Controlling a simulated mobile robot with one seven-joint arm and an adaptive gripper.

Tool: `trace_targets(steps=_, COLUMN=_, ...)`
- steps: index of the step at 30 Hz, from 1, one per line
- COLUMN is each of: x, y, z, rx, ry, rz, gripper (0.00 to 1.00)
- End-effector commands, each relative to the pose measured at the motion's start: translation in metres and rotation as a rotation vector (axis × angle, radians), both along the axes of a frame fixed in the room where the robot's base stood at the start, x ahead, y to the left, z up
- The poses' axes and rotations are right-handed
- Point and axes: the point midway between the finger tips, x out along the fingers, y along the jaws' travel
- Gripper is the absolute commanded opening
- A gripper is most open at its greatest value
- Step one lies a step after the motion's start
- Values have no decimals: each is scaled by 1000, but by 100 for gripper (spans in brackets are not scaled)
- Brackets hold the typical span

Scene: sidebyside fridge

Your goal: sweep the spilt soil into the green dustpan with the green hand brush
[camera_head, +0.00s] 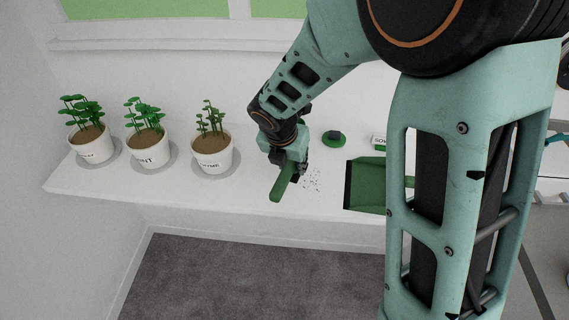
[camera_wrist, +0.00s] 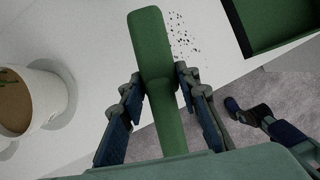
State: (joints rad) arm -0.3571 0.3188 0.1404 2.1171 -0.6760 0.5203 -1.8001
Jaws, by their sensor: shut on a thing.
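My gripper (camera_wrist: 165,98) is shut on the green hand brush (camera_wrist: 150,40), held between both fingers in the wrist view. In the head view the brush (camera_head: 283,183) hangs at my gripper (camera_head: 290,165) over the white shelf, its lower end near the front edge. The spilt soil (camera_head: 312,180) is a patch of small dark specks just right of the brush; it also shows in the wrist view (camera_wrist: 181,35). The green dustpan (camera_head: 367,187) lies on the shelf to the right of the soil, partly hidden by my arm. I cannot tell whether the brush touches the shelf.
Three potted plants in white pots (camera_head: 87,142), (camera_head: 146,143), (camera_head: 212,152) stand left of my gripper on grey discs. A round green object (camera_head: 334,138) and a small labelled box (camera_head: 379,141) sit behind the soil and dustpan. The shelf (camera_head: 240,195) drops off at its front.

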Motion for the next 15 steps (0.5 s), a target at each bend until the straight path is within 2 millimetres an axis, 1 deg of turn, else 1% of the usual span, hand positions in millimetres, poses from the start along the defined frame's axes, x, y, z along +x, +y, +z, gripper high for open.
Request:
trace_targets(steps=12, x=0, y=-1, z=2, rx=-1, ry=0, rz=0, gripper=2)
trace_targets(steps=15, x=0, y=0, z=-10, rx=0, ry=-1, rz=0, gripper=2)
